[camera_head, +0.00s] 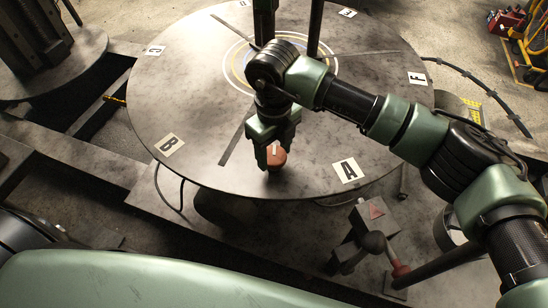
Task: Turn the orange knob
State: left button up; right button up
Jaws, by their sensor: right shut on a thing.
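The orange knob (276,158) is at the front edge of a large round dark table, between the letter plates B and A. My right gripper (275,150) reaches down over it from above, with one finger on each side. It is shut on the knob, and its fingers hide part of the knob's sides. A pale mark shows on the knob's upper face. My left gripper is not in view.
The round table (210,90) carries letter plates B (170,145), A (347,170) and F (417,78). A dark post (264,20) stands near its centre. A box with a red triangle (377,211) and a lever stand below the table at right.

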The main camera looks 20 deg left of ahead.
aim_at(274, 155)
dwell(0.3)
jog(key=o, duration=1.4)
jog(key=shift+r, duration=0.1)
notch_tip(274, 155, up, 8)
jog(key=shift+f+b, duration=0.15)
jog(key=shift+b, duration=0.3)
